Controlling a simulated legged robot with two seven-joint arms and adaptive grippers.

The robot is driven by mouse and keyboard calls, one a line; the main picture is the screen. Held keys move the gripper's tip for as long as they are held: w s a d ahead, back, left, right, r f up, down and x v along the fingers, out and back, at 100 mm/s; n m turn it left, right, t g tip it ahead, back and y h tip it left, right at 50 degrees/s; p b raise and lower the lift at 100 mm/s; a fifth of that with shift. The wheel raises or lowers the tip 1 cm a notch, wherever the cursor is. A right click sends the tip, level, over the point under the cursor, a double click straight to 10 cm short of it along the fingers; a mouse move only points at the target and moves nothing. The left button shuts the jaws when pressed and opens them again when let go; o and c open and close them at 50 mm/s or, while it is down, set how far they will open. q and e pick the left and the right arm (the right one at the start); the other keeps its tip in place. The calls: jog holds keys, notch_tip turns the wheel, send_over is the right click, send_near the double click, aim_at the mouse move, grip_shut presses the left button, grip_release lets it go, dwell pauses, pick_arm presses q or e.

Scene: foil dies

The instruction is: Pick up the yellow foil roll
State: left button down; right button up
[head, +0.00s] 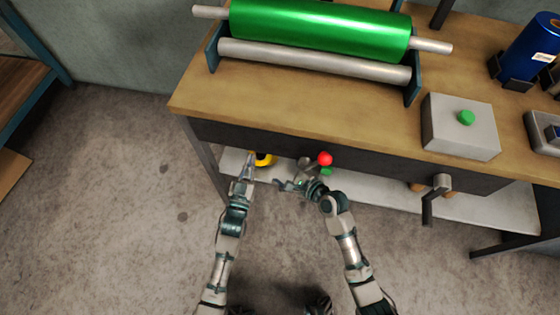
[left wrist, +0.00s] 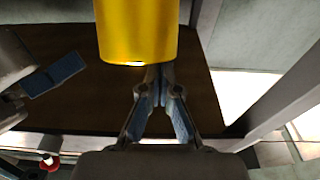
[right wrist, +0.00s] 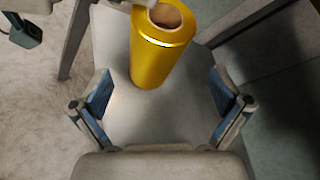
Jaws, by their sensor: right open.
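The yellow foil roll (head: 264,159) shows in the head view as a small patch under the bench front, beside my left gripper (head: 248,165). In the right wrist view the roll (right wrist: 160,55) has an open brown core at its upper end. In the left wrist view the roll (left wrist: 137,30) covers the tips of my left gripper (left wrist: 160,80), whose fingers run close together. I cannot tell whether they touch the roll. My right gripper (right wrist: 162,95) is open and empty, its fingers wide apart with the roll beyond them. It also shows in the head view (head: 285,184).
The bench top (head: 290,115) carries a green roll (head: 320,28), a grey box with a green button (head: 460,125) and a blue roll (head: 530,48). A red knob (head: 325,158) and a crank (head: 436,195) stick out at the front. The low pale shelf (head: 380,190) sits underneath.

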aim_at(263, 156)
jog(key=shift+w+a+m+g+y, duration=0.3)
jog(key=shift+w+m+g+y, duration=0.3)
jog(key=shift+g, duration=0.5)
pick_arm(q)
notch_tip(263, 156, down, 2)
jog(key=shift+s+f+g, duration=0.1)
jog(key=shift+s+g, duration=0.05)
jog(key=shift+g, duration=0.15)
pick_arm(e)
jog(key=shift+w, duration=0.1)
jog(key=shift+x, duration=3.75)
jog(key=c, duration=1.5)
pick_arm(q)
jog(key=shift+d+r, duration=0.1)
jog(key=shift+r, duration=0.65)
pick_arm(e)
jog(key=shift+o, duration=0.2)
jog(key=shift+d+f, duration=0.1)
jog(key=shift+f, duration=0.05)
